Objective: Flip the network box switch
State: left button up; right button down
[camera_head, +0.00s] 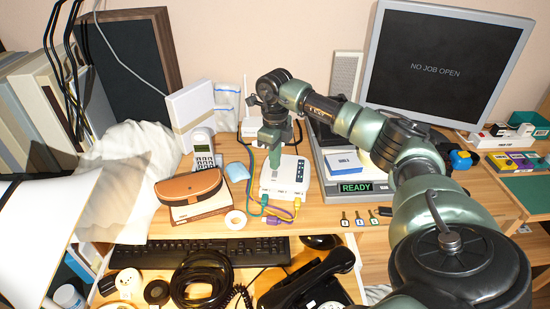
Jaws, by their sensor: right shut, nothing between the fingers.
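The network box (285,186) is a small white box on the raised desk shelf, with a dark marked strip on its right side. Teal, yellow and purple cables come out of its front edge. My right gripper (274,165) points down over the back left part of the box, shut and empty. Its tip is at or just above the box top; I cannot tell whether it touches. The switch cannot be made out, and the gripper covers part of the box. My left gripper is not in view.
A brown case (188,187) and a cordless phone (204,150) stand to the left. A grey device with a READY display (356,188) is close on the right. Several keys (359,219) lie in front of it. A keyboard (215,251) and a black phone (310,285) are below.

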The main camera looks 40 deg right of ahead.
aim_at(275, 172)
jog(key=shift+f+b, duration=0.55)
jog(key=shift+f, duration=0.5)
jog(key=shift+s, duration=0.1)
jog(key=shift+r+p, duration=0.7)
notch_tip(275, 172, up, 6)
jog(key=p, duration=0.4)
jog(key=shift+f+p, duration=0.1)
jog(key=shift+p, duration=0.25)
jog(key=shift+f, duration=0.1)
